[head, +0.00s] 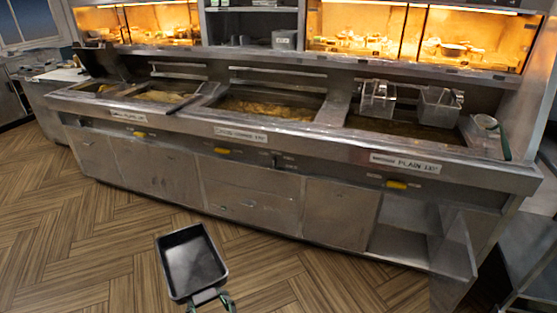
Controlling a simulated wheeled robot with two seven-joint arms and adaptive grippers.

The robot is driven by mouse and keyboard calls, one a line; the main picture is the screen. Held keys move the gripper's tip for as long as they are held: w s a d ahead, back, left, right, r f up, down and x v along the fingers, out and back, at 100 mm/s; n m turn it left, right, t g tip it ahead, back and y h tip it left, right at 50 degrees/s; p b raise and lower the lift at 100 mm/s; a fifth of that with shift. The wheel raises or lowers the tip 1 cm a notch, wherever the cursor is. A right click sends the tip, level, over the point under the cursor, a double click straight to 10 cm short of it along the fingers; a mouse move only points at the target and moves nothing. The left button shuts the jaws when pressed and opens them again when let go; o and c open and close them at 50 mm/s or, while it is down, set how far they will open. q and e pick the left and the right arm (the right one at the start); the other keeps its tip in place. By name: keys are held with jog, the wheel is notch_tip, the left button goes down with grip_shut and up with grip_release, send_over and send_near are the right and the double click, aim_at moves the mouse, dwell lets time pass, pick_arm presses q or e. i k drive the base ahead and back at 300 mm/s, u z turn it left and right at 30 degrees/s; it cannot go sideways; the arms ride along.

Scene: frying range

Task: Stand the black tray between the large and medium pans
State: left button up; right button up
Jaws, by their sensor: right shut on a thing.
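The black tray (181,270) is a shallow rectangular pan with a pale rim, at the lower middle of the head view. My right gripper (209,297) is shut on its near edge and holds it out in front of the range, over the wooden floor. The tray's open side faces up towards me. Oil-filled pans are set in the steel range top: a wide one in the middle (268,107), one on the right (400,128) and a smaller one on the left (163,96). I cannot tell which are the large and medium pans. My left gripper is not in view.
Two fry baskets (378,98) (438,106) hang over the right pan. Steel dividers (335,108) separate the pans. A cabinet door (455,250) stands open at the lower right. Lit food cabinets (425,35) line the back. The floor (90,240) before the range is clear.

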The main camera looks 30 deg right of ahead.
aim_at(331, 116)
jog(key=u, duration=0.35)
jog(key=i, duration=1.5)
jog(key=z, duration=0.65)
